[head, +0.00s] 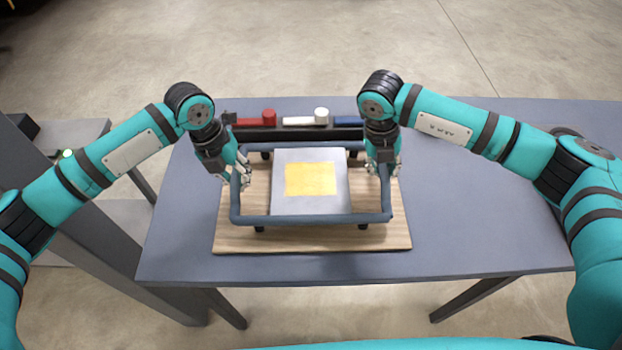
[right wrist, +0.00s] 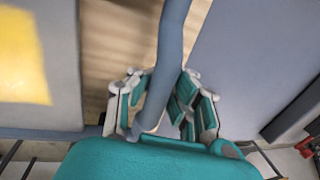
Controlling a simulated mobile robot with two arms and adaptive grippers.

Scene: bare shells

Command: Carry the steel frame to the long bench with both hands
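The steel frame (head: 310,218), a blue-grey tubular rectangle on short dark feet, stands on a wooden board (head: 390,238) on the blue-grey table. A grey plate with a yellow patch (head: 311,179) lies within its outline. My left gripper (head: 236,176) points down at the frame's left bar, fingers around it; their contact is unclear. My right gripper (head: 383,166) is at the right bar. In the right wrist view, the right gripper (right wrist: 165,105) has fingers on both sides of the bar (right wrist: 172,40), seemingly touching it. I cannot tell which surface is the long bench.
Behind the frame, a dark rack (head: 295,133) holds red, white and blue items. The table (head: 480,220) is clear to the right. A grey surface (head: 75,135) and a dark post stand at the left. Open concrete floor lies beyond.

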